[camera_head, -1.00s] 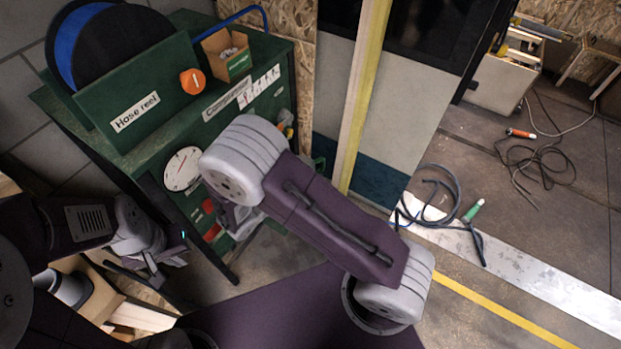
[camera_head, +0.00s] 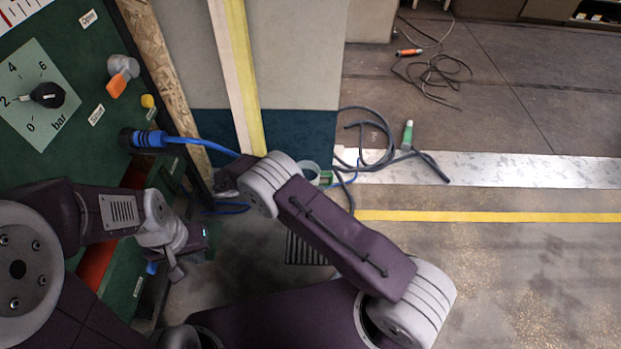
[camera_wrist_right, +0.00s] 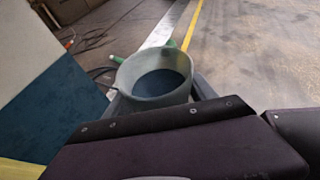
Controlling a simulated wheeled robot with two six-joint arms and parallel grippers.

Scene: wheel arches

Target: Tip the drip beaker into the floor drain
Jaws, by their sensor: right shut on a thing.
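The drip beaker (camera_wrist_right: 146,69) is a pale grey-green round cup with dark blue-grey contents or bottom showing inside. It sits between the fingers of my right gripper (camera_wrist_right: 158,95), which is shut on it, and its mouth faces the right wrist camera. In the head view, part of the beaker (camera_head: 309,170) shows behind my right wrist. The floor drain (camera_head: 304,249) is a dark slatted grate, partly covered by my right arm. It lies below the beaker in the head view. My left gripper (camera_head: 178,272) is empty beside the green cabinet; its jaw opening is unclear.
The green cabinet (camera_head: 50,150) with a dial and orange-handled valve stands close at left. A blue hose (camera_head: 200,145) runs from it. A dark hose (camera_head: 375,150) with a green end lies by the metal floor strip (camera_head: 530,169). Floor at right is clear.

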